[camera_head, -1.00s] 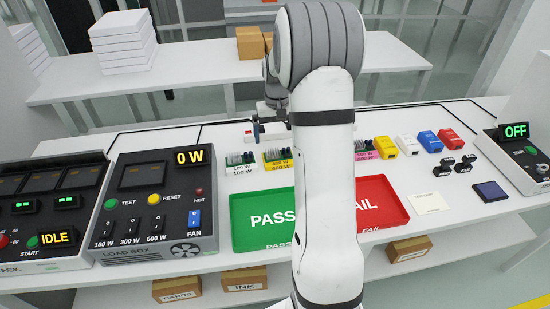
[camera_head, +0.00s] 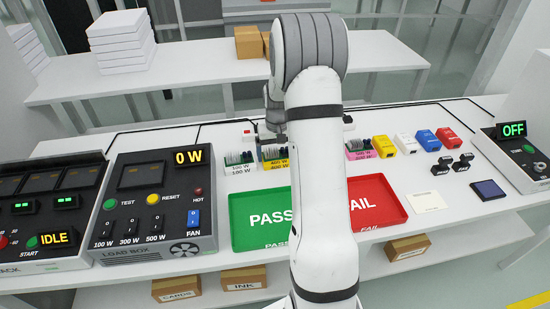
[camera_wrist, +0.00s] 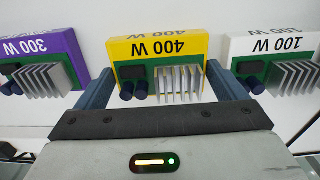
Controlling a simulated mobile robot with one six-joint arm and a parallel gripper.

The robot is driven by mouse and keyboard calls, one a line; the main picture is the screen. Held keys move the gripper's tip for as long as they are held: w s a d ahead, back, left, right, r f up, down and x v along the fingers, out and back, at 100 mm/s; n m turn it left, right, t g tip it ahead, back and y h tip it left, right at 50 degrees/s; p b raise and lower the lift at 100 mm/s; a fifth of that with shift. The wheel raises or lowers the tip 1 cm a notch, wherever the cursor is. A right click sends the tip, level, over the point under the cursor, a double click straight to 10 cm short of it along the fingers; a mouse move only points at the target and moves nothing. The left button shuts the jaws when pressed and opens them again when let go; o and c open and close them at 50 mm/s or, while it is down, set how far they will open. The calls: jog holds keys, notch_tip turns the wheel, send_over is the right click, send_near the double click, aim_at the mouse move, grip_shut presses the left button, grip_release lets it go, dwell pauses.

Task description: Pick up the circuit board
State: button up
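Several green circuit boards with finned silver heat sinks and dark blue cylinders stand in labelled coloured holders. In the wrist view, the board in the yellow 400 W holder (camera_wrist: 157,47) is central; its heat sink (camera_wrist: 179,84) shows between my gripper's fingers. My gripper (camera_wrist: 163,84) is open, one blue-grey finger on each side of this board, with visible gaps. Other boards sit in the purple 300 W holder (camera_wrist: 40,47) at left and the white 100 W holder (camera_wrist: 272,44) at right.
A green PASS tray (camera_head: 240,242) and a red FAIL tray (camera_head: 393,222) lie in front of the holders. A load box (camera_head: 160,250) stands left. Yellow, white, blue and red blocks (camera_head: 384,146) stand right of the pink holder (camera_head: 358,155).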

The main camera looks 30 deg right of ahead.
jog(key=c, duration=0.6)
jog(key=shift+r, duration=0.15)
